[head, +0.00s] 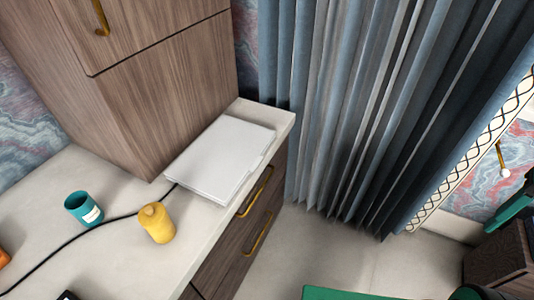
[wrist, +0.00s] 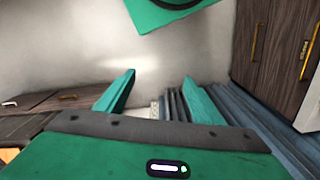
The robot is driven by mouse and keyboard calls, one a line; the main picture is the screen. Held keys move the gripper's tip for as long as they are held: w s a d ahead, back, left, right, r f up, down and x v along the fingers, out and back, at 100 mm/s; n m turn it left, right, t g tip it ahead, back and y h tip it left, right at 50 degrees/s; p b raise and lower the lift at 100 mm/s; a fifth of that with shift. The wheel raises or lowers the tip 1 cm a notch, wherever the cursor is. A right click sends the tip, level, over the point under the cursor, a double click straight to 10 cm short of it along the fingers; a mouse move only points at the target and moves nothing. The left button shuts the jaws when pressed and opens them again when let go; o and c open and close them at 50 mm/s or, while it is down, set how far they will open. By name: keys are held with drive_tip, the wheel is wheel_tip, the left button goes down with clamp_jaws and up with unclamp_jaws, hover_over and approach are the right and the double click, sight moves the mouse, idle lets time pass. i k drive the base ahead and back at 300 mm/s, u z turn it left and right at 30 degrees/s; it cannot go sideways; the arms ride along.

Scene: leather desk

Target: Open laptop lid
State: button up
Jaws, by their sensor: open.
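The laptop (head: 222,155) is a flat, pale grey-white slab on the desk's right end in the head view. Its lid lies shut. A dark cable meets its left side. My gripper (wrist: 159,77) shows in the wrist view with its two teal fingers wide apart and nothing between them. It is well away from the laptop, which is not in the wrist view. I cannot clearly make out the gripper in the head view.
A yellow jar (head: 157,223) and a teal cup (head: 83,209) stand left of the laptop on the light desktop (head: 112,172). A wooden cabinet (head: 165,105) rises behind it. Blue-grey curtains (head: 350,100) hang to the right.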

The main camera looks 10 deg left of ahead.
sight(215, 165)
drive_tip(key=z, duration=1.1)
drive_tip(key=k, duration=0.4)
drive_tip(key=u, duration=1.2)
